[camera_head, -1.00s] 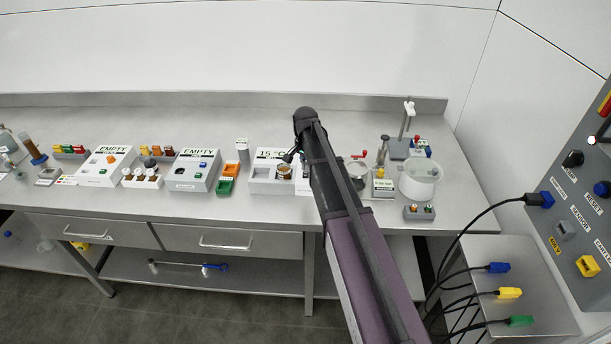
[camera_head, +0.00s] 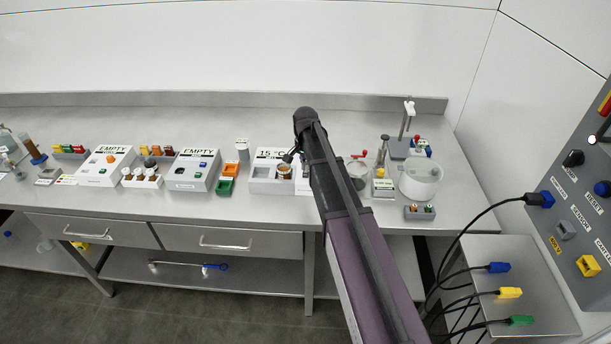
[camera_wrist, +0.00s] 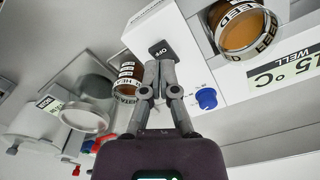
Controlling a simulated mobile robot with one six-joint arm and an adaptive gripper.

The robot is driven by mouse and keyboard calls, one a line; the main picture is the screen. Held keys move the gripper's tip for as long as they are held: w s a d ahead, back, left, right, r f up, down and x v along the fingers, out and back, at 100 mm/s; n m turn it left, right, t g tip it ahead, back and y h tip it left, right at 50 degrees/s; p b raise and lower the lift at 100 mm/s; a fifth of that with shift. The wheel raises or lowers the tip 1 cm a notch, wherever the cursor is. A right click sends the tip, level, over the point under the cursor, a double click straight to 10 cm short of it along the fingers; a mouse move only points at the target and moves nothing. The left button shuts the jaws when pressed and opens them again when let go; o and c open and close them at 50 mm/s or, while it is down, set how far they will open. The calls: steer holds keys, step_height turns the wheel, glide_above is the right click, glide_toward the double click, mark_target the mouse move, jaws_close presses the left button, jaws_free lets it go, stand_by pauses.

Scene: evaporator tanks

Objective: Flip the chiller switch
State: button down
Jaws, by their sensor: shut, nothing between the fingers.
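In the head view my gripper (camera_head: 290,156) is small and dark beside the chiller.
A blue knob (camera_wrist: 207,98) is right of my fingers. A "FEED" jar (camera_wrist: 240,30) of brown liquid stands at upper right, another brown jar (camera_wrist: 128,78) close left. Left of the chiller are green and orange trays (camera_head: 228,178). A white pot (camera_head: 420,182) stands at right.

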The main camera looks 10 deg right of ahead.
mark_target(306, 175)
steer(key=shift+f+b, duration=1.35)
stand_by(1.1)
steer(key=shift+r, duration=0.15)
steer(key=shift+r+p, duration=3.4)
steer(key=shift+p, duration=0.15)
steer(key=s+n, duration=0.9)
steer(key=s, duration=1.6)
steer(key=shift+s+d, duration=0.15)
steer(key=shift+s, duration=0.05)
